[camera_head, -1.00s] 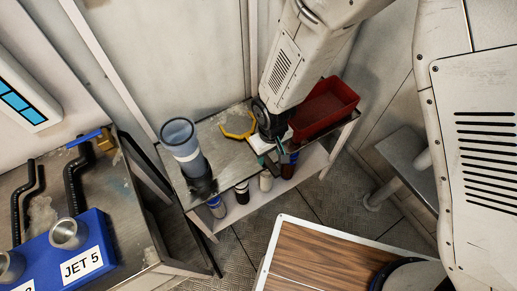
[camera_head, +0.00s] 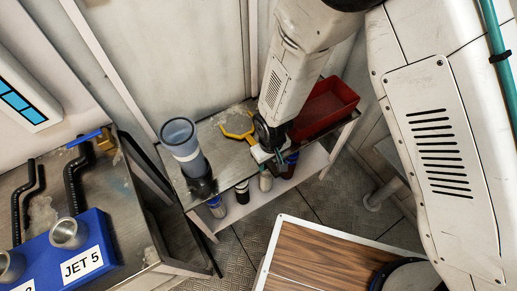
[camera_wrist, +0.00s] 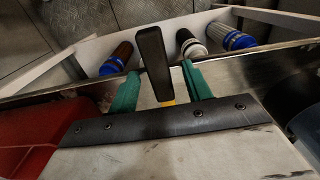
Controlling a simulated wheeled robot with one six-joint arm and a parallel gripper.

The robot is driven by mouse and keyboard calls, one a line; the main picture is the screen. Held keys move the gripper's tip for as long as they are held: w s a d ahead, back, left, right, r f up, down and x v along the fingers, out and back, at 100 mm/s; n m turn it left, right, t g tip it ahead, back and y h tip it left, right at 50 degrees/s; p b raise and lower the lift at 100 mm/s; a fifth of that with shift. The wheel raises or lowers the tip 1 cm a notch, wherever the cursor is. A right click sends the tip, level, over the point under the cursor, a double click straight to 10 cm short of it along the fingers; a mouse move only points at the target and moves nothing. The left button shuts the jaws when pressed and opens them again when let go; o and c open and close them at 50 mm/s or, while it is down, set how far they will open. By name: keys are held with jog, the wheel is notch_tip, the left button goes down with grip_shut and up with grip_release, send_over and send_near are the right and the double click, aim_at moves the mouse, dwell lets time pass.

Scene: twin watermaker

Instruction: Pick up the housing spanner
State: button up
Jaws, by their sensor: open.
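The housing spanner (camera_head: 237,129) lies on the metal bench, its yellow hooked head showing to the left of my gripper. In the wrist view its black handle (camera_wrist: 154,62) points away from the camera, with a bit of yellow at its near end. My gripper (camera_head: 268,158) is over the front edge of the bench. In the wrist view the two green fingers of my gripper (camera_wrist: 160,88) are open, one on each side of the handle, with gaps visible. I cannot tell the exact height of the fingers against the handle. The gripper body hides part of the spanner.
A red bin (camera_head: 326,105) stands on the bench right beside my arm. A clear blue-topped housing (camera_head: 183,146) stands at the bench's left end. Several capped bottles (camera_head: 242,191) stand on the shelf below. A blue JET 5 block (camera_head: 75,250) is on the left table.

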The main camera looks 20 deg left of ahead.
grip_shut()
notch_tip(320, 180, up, 10)
dwell(0.6)
jog(key=shift+r, duration=0.1)
